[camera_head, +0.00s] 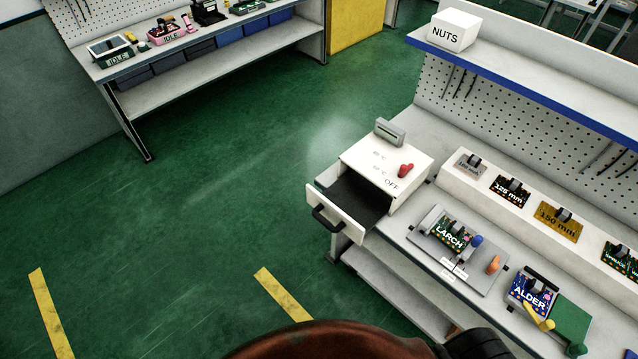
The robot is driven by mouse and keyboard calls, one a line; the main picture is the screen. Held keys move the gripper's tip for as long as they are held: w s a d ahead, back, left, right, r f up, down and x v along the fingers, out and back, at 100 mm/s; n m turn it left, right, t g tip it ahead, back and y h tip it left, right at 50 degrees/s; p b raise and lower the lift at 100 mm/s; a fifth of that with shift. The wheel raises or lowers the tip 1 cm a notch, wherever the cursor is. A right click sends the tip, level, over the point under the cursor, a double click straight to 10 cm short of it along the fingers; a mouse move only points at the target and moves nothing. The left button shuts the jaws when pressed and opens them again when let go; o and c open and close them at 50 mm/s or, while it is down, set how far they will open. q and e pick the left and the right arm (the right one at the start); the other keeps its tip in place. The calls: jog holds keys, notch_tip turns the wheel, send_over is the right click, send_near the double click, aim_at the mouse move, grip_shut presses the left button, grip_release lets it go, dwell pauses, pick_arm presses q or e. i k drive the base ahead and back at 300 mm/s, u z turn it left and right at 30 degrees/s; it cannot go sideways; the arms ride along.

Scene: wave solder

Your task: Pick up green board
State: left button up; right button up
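A green board labelled LARCH (449,233) sits in a grey fixture (428,219) on the workbench, right of the white machine. Another green board (622,260) stands on the raised white ledge at the right edge, partly cut off by the frame. A flat green plate (570,324) lies beside the blue ALDER board (530,294) at lower right. I cannot tell from the picture which one the task means. A brown rounded part and a dark part of my own body cover the bottom edge. No gripper fingertips show.
A white machine (405,160) marked OFF has an open drawer (338,213) jutting left over the green floor. The ledge also holds several boards, one marked 150 mm (557,222). A NUTS box (453,30) stands on the upper shelf. Open floor lies at left.

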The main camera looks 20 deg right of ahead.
aim_at(452, 233)
jog(key=z, duration=2)
